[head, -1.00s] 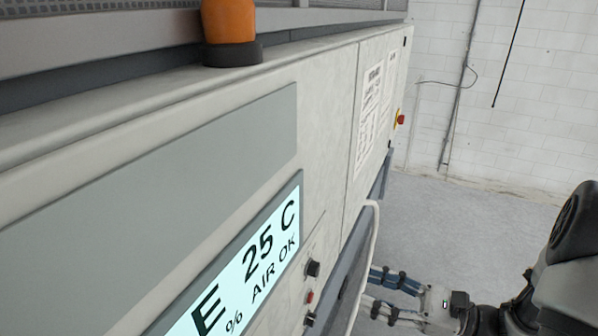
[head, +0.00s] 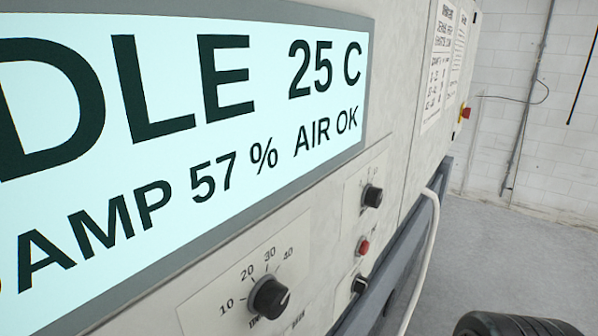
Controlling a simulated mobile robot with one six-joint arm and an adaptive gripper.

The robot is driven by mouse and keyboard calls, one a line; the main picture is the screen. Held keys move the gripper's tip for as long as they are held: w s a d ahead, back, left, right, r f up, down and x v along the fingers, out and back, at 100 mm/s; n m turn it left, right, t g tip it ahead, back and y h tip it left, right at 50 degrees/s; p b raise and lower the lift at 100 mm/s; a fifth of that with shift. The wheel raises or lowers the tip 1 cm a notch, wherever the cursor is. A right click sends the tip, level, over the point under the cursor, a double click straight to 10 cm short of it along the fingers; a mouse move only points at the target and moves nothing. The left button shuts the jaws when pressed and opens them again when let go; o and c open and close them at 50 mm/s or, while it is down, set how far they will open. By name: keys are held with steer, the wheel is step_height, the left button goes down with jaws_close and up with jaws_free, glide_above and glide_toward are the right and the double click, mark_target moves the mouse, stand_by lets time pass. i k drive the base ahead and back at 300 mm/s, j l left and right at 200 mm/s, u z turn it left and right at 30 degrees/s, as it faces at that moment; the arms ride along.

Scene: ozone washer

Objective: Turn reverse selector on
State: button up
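The washer's control panel fills the left and middle of the head view. A large black dial (head: 270,298) with marks 10 to 40 sits below the display. To its right are an upper black knob (head: 371,196), a red button (head: 363,246) and a lower black knob (head: 359,284) in a column. No readable label shows which is the reverse selector, and the knobs' settings are too small to tell. My gripper is outside the view; only a dark rounded part of my arm shows at the bottom right.
The lit display (head: 190,120) reads 25 C, 57 % and AIR OK. A pale hose or rail (head: 427,250) runs down beside the panel. Grey floor (head: 500,250) lies open to the right, before a white block wall (head: 575,120).

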mark_target(360, 285)
steer(key=k+j+u, duration=0.1)
steer(key=u, duration=0.3)
steer(key=k+j+u, duration=0.2)
steer(key=u, duration=0.2)
steer(key=k, duration=0.05)
